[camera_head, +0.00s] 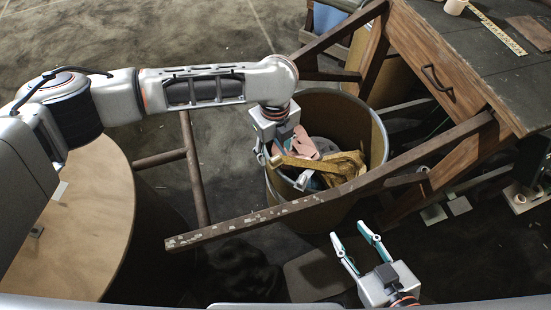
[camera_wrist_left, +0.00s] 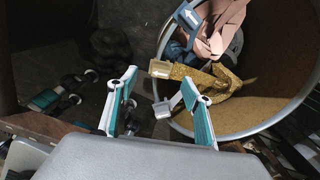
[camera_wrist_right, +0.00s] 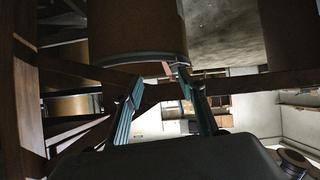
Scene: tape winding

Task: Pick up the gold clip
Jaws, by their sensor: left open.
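The gold clip (camera_head: 343,164) is glittery and lies in the upper part of a round brown bin (camera_head: 377,140), among other items. In the left wrist view the gold clip (camera_wrist_left: 212,84) is right of my left gripper (camera_wrist_left: 159,79), and its pale left end reaches toward the space between the fingers. My left gripper (camera_head: 273,155) is open and points down over the bin's left side; no grip on the clip shows. My right gripper (camera_head: 349,232) is open and empty, low in front of the bin; it also shows in the right wrist view (camera_wrist_right: 160,77).
Pink cloth-like material (camera_wrist_left: 220,28) and a blue piece with a white arrow (camera_wrist_left: 187,17) lie beside the clip. A long wooden beam (camera_head: 330,200) crosses in front of the bin. A dark-topped workbench (camera_head: 485,60) stands right, a round table (camera_head: 90,215) left.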

